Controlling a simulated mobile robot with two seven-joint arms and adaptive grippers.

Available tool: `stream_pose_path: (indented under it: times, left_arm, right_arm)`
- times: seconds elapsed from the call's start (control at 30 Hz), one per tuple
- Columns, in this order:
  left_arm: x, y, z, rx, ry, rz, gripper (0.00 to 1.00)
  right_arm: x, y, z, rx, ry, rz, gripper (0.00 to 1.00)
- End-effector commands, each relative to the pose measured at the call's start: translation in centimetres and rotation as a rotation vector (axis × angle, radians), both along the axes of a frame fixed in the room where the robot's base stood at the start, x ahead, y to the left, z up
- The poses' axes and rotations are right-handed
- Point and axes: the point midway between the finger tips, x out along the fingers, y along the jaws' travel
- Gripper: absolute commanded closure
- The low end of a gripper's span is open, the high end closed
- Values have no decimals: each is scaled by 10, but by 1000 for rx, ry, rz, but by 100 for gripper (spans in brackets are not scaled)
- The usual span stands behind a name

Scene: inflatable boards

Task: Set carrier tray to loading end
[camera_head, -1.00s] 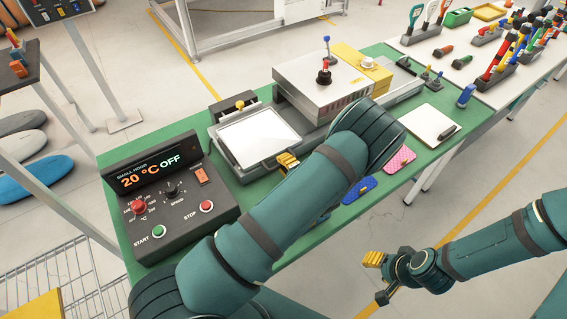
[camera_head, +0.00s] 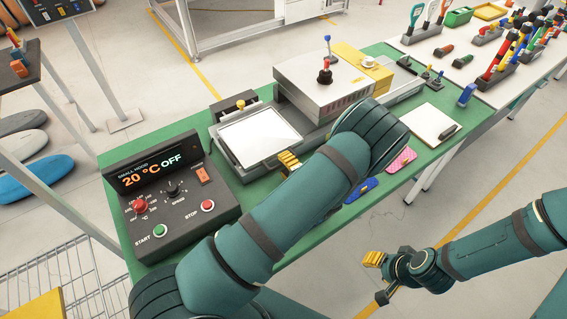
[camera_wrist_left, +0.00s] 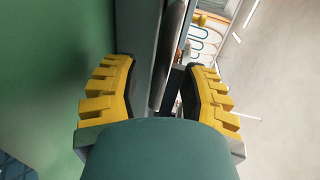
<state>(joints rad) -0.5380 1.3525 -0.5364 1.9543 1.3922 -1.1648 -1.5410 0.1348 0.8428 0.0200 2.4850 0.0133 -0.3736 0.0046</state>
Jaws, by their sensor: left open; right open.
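The carrier tray (camera_head: 257,137), a pale flat plate in a grey frame, lies at the left end of the grey machine bed on the green table. My left gripper (camera_head: 288,161) is at the tray's front right edge, mostly hidden behind my left forearm. In the left wrist view its yellow fingers (camera_wrist_left: 158,88) are spread apart, with a grey edge running between them. I cannot tell whether they touch the tray. My right gripper (camera_head: 372,262) is open and empty, in front of the table over the floor.
The control box (camera_head: 170,195) reads 20 °C OFF and stands left of the tray. The grey hood (camera_head: 322,82) with a red knob stands right behind it. A notepad (camera_head: 425,123) and coloured pads (camera_head: 401,160) lie to the right. Green tabletop (camera_head: 268,243) shows along the front.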

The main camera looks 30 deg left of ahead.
Motion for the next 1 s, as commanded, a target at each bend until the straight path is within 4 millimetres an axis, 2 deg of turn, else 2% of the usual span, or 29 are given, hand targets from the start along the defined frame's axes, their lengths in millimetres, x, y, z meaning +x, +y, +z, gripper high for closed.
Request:
stream_pose_path:
  times: [0.3, 0.5, 0.7, 1.0]
  left_arm:
    - [-31, -52, 13, -1, 0, -2, 57]
    - [-47, -79, 20, 0, 1, 0, 57]
    - [-55, -91, 23, 1, 1, 2, 57]
    - [-56, -92, 23, 1, 1, 3, 57]
  right_arm:
    - [0, 0, 0, 0, 0, 0, 53]
    - [0, 0, 0, 0, 0, 0, 53]
    - [0, 0, 0, 0, 0, 0, 53]
    - [0, 0, 0, 0, 0, 0, 53]
